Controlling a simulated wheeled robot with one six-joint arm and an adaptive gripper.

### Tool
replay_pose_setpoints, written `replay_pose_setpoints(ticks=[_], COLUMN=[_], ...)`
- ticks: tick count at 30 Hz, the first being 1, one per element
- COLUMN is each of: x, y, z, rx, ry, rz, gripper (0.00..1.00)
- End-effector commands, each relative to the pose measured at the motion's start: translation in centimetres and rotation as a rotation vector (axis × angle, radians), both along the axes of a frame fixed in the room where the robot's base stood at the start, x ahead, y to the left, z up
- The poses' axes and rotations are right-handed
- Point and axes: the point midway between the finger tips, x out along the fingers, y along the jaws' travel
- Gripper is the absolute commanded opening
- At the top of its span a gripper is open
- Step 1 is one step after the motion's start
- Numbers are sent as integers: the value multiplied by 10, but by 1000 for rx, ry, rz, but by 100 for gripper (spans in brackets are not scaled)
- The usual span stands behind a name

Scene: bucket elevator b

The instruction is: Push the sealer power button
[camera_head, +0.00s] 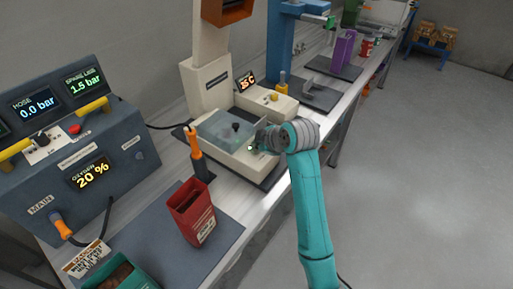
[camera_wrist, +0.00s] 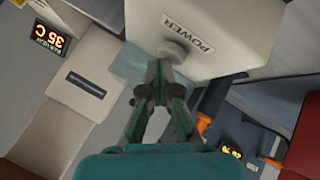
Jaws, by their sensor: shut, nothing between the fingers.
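The sealer (camera_head: 235,157) is a cream machine on the bench with a clear cover and a dark knob on top. In the wrist view its cream face (camera_wrist: 235,25) carries a POWER label and a round grey power button (camera_wrist: 172,50). My gripper (camera_wrist: 165,68) is shut and empty, its fingertips pointing at the button and right at its lower edge in the picture. I cannot tell whether they touch it. In the head view my gripper (camera_head: 260,140) is at the sealer's front right side, and my wrist partly hides that side.
An orange-handled tool (camera_head: 194,145) stands in a holder left of the sealer. A red bin (camera_head: 195,210) stands nearer the front. A control panel (camera_head: 75,160) with displays is at the left. The floor at right is clear.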

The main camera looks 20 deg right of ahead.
Motion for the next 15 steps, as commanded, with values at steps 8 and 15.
replay_pose_setpoints(ticks=[8, 15], x=[0, 1], y=[0, 0], z=[24, 45], rx=[-1, 0], ry=[-3, -4], rz=[1, 0], gripper=[0, 0])
